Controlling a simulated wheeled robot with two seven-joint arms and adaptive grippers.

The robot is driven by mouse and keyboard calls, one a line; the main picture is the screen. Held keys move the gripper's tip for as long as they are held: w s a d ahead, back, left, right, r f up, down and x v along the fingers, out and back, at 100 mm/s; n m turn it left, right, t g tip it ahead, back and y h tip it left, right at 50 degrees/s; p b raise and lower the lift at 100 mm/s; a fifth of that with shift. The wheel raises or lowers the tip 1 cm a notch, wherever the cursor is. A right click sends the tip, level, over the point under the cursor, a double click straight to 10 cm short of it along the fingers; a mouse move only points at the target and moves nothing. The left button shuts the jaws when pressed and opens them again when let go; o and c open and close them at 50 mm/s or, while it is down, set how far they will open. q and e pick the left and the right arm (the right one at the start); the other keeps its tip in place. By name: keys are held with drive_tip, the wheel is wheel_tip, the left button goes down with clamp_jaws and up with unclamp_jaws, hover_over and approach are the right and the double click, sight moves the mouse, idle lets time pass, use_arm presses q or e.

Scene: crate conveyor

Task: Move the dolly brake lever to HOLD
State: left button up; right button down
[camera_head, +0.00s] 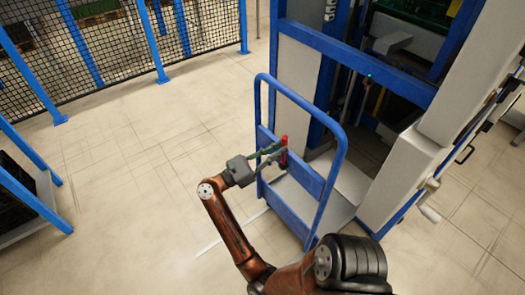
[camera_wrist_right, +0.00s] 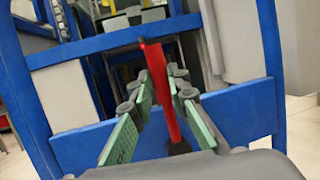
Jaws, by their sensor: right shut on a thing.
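The dolly (camera_head: 335,120) is a blue tube frame with a grey deck (camera_head: 325,205), standing in front of the machine. Its red brake lever (camera_head: 284,152) sticks up at the frame's left side. In the right wrist view the lever (camera_wrist_right: 163,95) stands between the green finger pads, leaning slightly, with its foot near the blue crossbar (camera_wrist_right: 235,112). My right gripper (camera_head: 276,152) is shut on the lever. Any HOLD marking is not readable. My left gripper is not in view.
A blue and grey machine (camera_head: 420,145) with a crank handle (camera_head: 429,213) stands right behind the dolly. A black mesh fence (camera_head: 95,50) with blue posts runs along the back left. A blue rack (camera_head: 30,190) stands at the left edge. The tiled floor (camera_head: 110,190) between is clear.

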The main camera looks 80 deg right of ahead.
drive_tip(key=shift+s+a, duration=0.1)
drive_tip(key=shift+s, duration=0.05)
idle(0.3)
drive_tip(key=c, duration=2.1)
unclamp_jaws()
drive_tip(key=v, duration=1.2)
